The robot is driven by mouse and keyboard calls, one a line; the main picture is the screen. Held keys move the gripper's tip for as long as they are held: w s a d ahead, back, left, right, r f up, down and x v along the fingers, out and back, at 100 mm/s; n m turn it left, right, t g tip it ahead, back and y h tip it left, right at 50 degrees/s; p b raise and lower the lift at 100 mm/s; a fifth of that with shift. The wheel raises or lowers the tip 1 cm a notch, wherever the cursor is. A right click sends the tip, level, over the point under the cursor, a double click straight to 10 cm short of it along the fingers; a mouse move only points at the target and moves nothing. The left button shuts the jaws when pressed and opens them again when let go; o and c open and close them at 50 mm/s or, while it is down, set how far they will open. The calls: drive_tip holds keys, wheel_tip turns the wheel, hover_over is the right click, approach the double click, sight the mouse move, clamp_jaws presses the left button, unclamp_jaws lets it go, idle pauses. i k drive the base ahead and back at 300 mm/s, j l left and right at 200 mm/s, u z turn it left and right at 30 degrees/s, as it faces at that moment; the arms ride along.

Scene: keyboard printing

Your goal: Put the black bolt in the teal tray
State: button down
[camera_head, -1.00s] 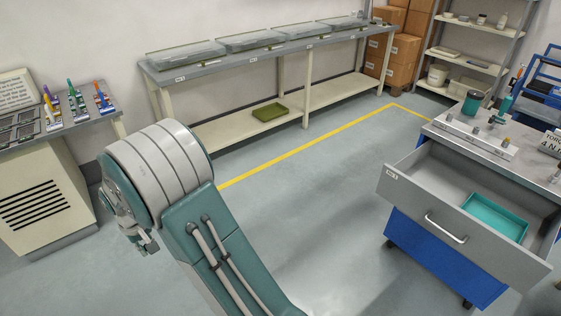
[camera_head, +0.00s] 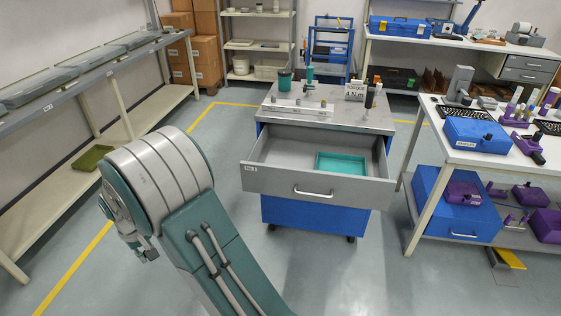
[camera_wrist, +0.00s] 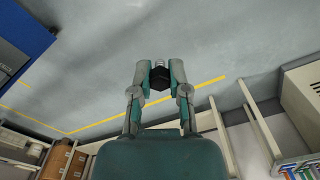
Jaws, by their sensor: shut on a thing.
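In the wrist view my gripper (camera_wrist: 160,77) is shut on the black bolt (camera_wrist: 160,78). The bolt's dark head sits between the two fingertips, with a grey shank end showing beyond it. In the head view my gripper (camera_head: 142,252) hangs at the lower left, mostly behind my arm, and the bolt cannot be made out there. The teal tray (camera_head: 342,163) lies in the right part of the open drawer (camera_head: 283,181) of the blue cabinet, well to the right of my gripper. The inside of the tray that shows looks empty.
The blue cabinet (camera_head: 310,213) has small parts and a teal cup (camera_head: 284,82) on its top. A white workbench (camera_head: 478,160) stands close on the right, a long shelf bench (camera_head: 100,84) on the left. Grey floor between my arm and the cabinet is clear.

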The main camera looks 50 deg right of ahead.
sight(340, 170)
drive_tip(key=z, duration=1.35)
drive_tip(key=i+l+z, duration=0.2)
drive_tip(key=i+z, duration=0.15)
drive_tip(key=i+l+z, duration=0.1)
drive_tip(key=i+z, duration=0.25)
drive_tip(key=i, duration=0.1)
